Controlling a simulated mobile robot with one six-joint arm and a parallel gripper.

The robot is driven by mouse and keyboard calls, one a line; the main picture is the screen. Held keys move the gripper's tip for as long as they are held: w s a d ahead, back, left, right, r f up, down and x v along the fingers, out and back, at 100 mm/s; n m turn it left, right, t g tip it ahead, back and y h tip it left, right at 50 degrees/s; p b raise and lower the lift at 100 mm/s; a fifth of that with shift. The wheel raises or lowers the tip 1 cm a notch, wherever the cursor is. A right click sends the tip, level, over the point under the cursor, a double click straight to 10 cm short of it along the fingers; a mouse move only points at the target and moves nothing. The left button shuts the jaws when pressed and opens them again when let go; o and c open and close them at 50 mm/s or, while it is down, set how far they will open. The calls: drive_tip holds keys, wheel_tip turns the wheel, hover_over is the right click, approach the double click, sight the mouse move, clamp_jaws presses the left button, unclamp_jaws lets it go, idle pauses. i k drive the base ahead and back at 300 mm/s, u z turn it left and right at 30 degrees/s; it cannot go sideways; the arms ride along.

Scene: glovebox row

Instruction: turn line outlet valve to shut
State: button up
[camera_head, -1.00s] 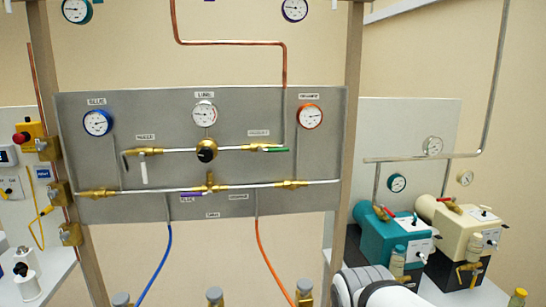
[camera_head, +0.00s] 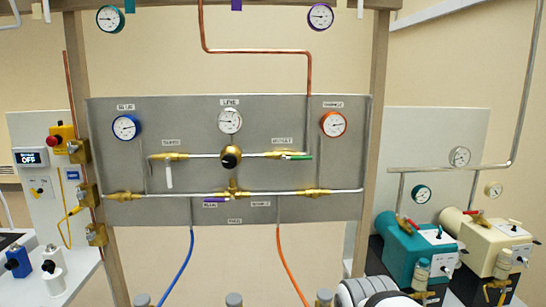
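A grey steel panel (camera_head: 300,120) carries the line gauge (camera_head: 230,121), with a round black knob (camera_head: 231,157) on a brass body below it. On the upper pipe to the right is a brass valve with a green lever (camera_head: 298,157) lying along the pipe. Its small label (camera_head: 282,140) is too blurred to read surely, but it may be the line outlet valve. On the left, a brass valve has a white lever (camera_head: 169,177) hanging down, across the pipe. A purple lever (camera_head: 215,199) lies along the lower pipe.
A blue gauge (camera_head: 126,127) and an orange gauge (camera_head: 333,124) flank the panel. Wooden posts (camera_head: 376,150) stand at both sides. A blue hose (camera_head: 180,270) and an orange hose (camera_head: 289,265) hang below. Teal (camera_head: 405,250) and cream (camera_head: 490,245) pumps stand at right.

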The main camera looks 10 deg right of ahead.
sight(283, 158)
drive_tip(key=i, duration=0.85)
drive_tip(key=z, duration=0.1)
